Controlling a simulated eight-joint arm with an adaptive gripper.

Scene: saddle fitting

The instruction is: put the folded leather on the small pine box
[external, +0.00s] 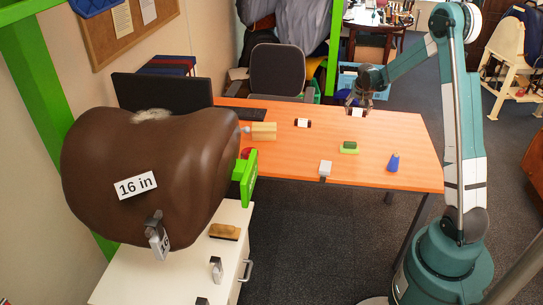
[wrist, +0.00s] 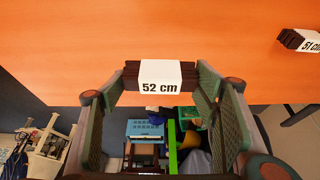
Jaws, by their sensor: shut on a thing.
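My gripper (external: 357,103) is at the far right part of the orange desk, near its back edge. It is shut on a dark brown folded leather (wrist: 131,76) with a white "52 cm" label, held between the fingertips (wrist: 160,82) in the wrist view. Whether this leather touches the desk is unclear. A second dark folded leather (external: 297,123) lies on the desk to the left; in the wrist view it (wrist: 290,39) carries a "51 cm" label. A pale wooden block (external: 264,131), seemingly the small pine box, sits farther left on the desk, beside the saddle form.
The large brown saddle form (external: 95,170) labelled "16 in" fills the left. On the orange desk (external: 400,140) are a green object (external: 349,147), a blue cone (external: 393,162) and a small white object (external: 325,168). A brush (external: 225,232) lies on the white cabinet.

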